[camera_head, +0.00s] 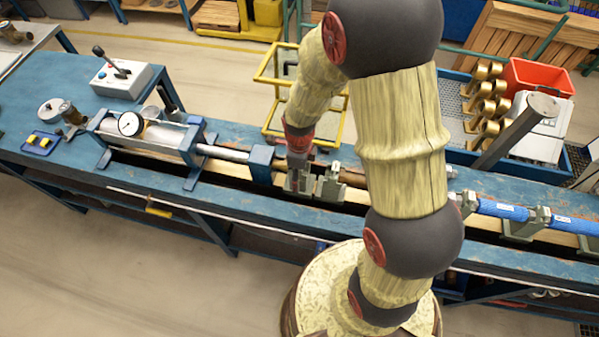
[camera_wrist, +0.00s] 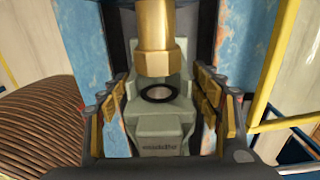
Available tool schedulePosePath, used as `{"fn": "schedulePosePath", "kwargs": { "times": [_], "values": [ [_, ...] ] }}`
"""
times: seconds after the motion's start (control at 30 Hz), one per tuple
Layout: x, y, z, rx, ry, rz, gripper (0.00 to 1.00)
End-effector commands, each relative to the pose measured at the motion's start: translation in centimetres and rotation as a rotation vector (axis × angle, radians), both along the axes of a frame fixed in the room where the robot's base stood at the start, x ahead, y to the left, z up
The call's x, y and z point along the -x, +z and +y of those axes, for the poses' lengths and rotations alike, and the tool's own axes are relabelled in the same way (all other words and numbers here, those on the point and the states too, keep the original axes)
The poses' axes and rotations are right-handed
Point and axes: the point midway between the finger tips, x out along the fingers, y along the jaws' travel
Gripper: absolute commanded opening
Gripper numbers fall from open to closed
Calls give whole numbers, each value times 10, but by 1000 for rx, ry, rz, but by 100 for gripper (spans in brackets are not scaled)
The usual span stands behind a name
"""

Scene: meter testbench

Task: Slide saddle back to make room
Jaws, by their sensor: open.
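A grey-green saddle (camera_wrist: 160,128) with a dark round opening stands between the two fingers of my gripper (camera_wrist: 163,112) in the wrist view. The fingers are open, one on each side of it; I cannot tell whether either touches it. In the head view my gripper (camera_head: 297,184) points down over the bench rail, right of the blue end block (camera_head: 262,165).
The blue bench (camera_head: 60,150) carries a cylinder with a dial gauge (camera_head: 130,124) at left. Blue meter pipes (camera_head: 502,210) rest on more saddles at right. Behind them are brass meters (camera_head: 487,105) and a red bin (camera_head: 538,77). A ribbed brown hose-like shape (camera_wrist: 45,125) fills the wrist view's left side.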

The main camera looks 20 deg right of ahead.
Motion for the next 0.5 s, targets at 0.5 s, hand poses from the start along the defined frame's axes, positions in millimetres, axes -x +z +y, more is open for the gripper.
{"fn": "schedulePosePath", "kwargs": {
  "times": [0.5],
  "values": [
    [0,0,0,0,0,0,42]
  ]
}}
